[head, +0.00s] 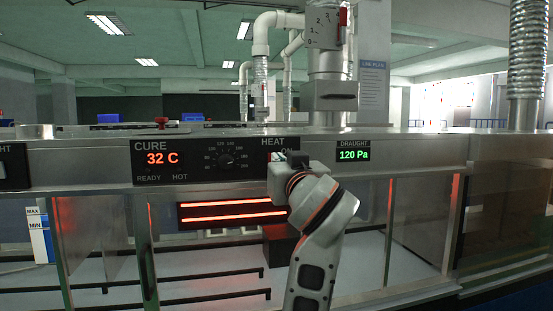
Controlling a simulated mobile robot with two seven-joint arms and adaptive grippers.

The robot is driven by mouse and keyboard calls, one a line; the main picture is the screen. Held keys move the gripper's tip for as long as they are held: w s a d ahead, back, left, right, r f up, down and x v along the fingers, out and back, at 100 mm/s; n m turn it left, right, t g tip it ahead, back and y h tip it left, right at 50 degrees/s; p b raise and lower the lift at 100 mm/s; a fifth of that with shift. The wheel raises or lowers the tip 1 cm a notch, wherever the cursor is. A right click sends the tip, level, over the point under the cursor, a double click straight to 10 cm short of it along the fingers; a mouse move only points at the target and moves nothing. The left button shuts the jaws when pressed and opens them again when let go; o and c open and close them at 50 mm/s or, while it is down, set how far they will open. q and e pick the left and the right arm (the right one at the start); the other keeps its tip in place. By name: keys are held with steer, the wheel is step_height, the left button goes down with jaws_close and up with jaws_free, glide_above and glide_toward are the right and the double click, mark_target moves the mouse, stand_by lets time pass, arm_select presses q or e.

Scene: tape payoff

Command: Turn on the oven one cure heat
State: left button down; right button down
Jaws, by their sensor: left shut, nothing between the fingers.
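The cure control panel (188,170) is a black strip on the oven's front rail. Its red display (162,158) reads 32 C, above READY and HOT labels. A round dial (225,160) with a number scale is at its middle. The heat switch (272,157) is at the panel's right end, under HEAT and beside ON; my gripper hides most of it, so its position and any contact cannot be told. My left gripper (284,158) is shut and empty in front of this switch. My right gripper is not in view.
Two red bars (232,202) glow behind the oven's glass front, below the panel. A green draught display (353,155) reads 120 Pa to the right. Steel ducts (328,95) rise behind the rail. A MIN/MAX gauge (38,235) is at the far left.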

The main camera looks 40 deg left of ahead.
arm_select(q)
steer(key=shift+v, duration=2.55)
steer(key=shift+w+d+r, duration=0.1)
